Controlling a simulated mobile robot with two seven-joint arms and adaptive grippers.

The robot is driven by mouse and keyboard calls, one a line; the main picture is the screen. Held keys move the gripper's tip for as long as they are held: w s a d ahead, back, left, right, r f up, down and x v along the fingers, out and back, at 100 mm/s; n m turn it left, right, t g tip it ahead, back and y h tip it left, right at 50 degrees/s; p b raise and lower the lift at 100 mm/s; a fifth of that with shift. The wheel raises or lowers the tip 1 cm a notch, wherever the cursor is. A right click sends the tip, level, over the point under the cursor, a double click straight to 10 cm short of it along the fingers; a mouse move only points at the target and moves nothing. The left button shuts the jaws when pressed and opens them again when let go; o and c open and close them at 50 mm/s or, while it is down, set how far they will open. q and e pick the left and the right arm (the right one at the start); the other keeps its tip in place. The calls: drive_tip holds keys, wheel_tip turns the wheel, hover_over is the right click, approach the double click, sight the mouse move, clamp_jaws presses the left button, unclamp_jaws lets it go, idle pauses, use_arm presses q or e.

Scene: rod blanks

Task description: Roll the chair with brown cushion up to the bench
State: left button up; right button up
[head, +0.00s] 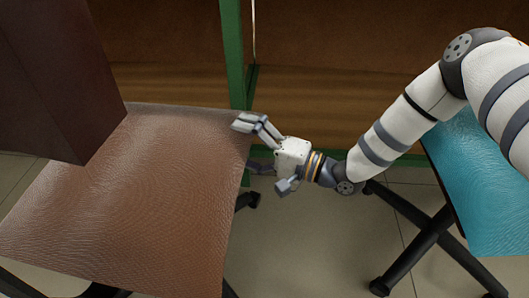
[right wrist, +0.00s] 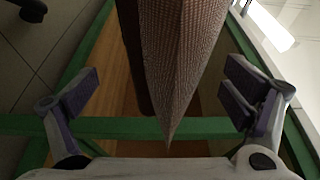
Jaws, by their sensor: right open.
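The chair with brown cushion (head: 150,195) fills the left of the head view, with its dark brown backrest (head: 55,80) at upper left. My right gripper (head: 250,147) is at the cushion's right edge near the far corner, one finger above the seat and another lower, partly hidden. In the right wrist view, the brown cushion (right wrist: 185,60) lies between the spread fingers of my open right gripper (right wrist: 165,92), with gaps on both sides. The bench, with green frame (head: 233,55) and wood panels (head: 330,85), stands just beyond the chair. My left gripper is not in view.
A teal-seated chair (head: 475,180) with black legs (head: 415,245) stands at the right, partly behind my right arm. Tiled floor (head: 310,245) lies open between the two chairs. A dark caster (head: 248,200) shows beside the brown seat.

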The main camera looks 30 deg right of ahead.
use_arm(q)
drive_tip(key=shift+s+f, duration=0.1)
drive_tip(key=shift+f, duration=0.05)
use_arm(e)
drive_tip(key=shift+x, duration=0.8)
drive_tip(key=c, duration=2)
drive_tip(key=shift+c, duration=0.2)
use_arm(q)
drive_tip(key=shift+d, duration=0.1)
use_arm(e)
drive_tip(key=shift+w, duration=0.1)
